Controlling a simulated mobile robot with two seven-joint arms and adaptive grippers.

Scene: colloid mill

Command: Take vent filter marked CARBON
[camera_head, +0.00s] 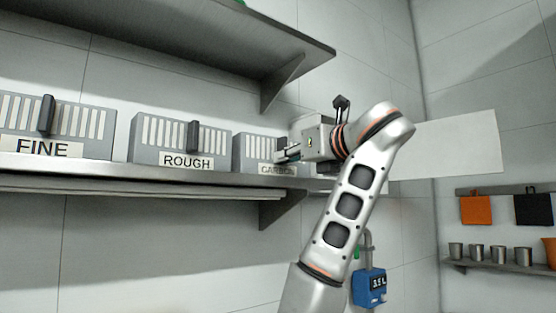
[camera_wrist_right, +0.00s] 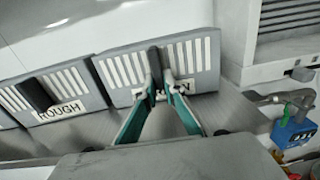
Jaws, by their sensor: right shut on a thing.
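The vent filter marked CARBON (camera_head: 258,147) is a grey box with white slats, standing on the wall shelf at the right end of a row of three. In the right wrist view, the same filter (camera_wrist_right: 205,62) stands upright with a dark vertical handle (camera_wrist_right: 154,62) on its front. My right gripper (camera_wrist_right: 160,82) is shut on this handle, and its fingers cover part of the label. In the head view, my right gripper (camera_head: 285,153) is at the filter's front right and hides much of it. My left gripper is not in view.
Filters marked ROUGH (camera_head: 180,143) and FINE (camera_head: 62,128) stand to the left on the same shelf (camera_head: 150,177). An upper shelf (camera_head: 200,45) overhangs the row. A blue meter (camera_head: 369,287) hangs below, behind my right arm.

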